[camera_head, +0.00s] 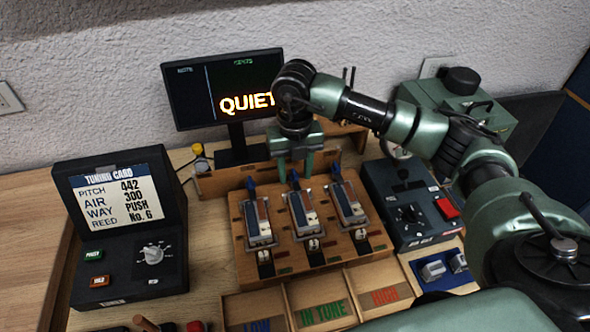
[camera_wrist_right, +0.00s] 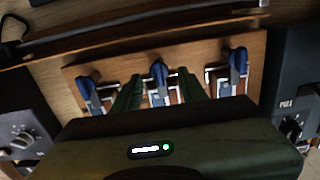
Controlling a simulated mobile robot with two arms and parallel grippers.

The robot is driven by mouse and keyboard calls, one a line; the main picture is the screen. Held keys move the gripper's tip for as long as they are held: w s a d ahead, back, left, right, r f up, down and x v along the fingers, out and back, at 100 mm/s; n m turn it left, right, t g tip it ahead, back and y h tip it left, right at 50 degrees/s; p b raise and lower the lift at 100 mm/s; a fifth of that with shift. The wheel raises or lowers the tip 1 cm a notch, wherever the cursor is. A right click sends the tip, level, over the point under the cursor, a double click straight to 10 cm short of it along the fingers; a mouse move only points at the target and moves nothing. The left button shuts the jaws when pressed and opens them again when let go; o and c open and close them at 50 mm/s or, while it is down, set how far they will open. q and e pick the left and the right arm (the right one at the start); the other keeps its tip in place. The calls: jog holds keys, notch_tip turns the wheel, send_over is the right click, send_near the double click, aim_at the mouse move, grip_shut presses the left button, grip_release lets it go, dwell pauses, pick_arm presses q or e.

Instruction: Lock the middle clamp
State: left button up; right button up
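Three clamps with blue levers stand in a row on a wooden block (camera_head: 328,252). The middle clamp (camera_head: 303,212) has its blue lever (camera_wrist_right: 158,72) pointing up at the back; the left lever (camera_wrist_right: 86,86) and right lever (camera_wrist_right: 238,60) look similar. My right gripper (camera_head: 295,168) hangs over the back of the middle clamp. In the right wrist view its two green fingers (camera_wrist_right: 159,90) are apart, one on each side of the middle lever. I cannot tell whether they touch it. My left gripper is out of view.
A tuning card box (camera_head: 122,195) stands left and a dark control box with a red button (camera_head: 447,208) right. A monitor (camera_head: 215,92) stands behind. Labelled trays (camera_head: 325,287) lie in front of the block.

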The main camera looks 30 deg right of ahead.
notch_tip(320, 180, up, 8)
jog(key=shift+f+b, duration=0.1)
jog(key=shift+b, duration=0.7)
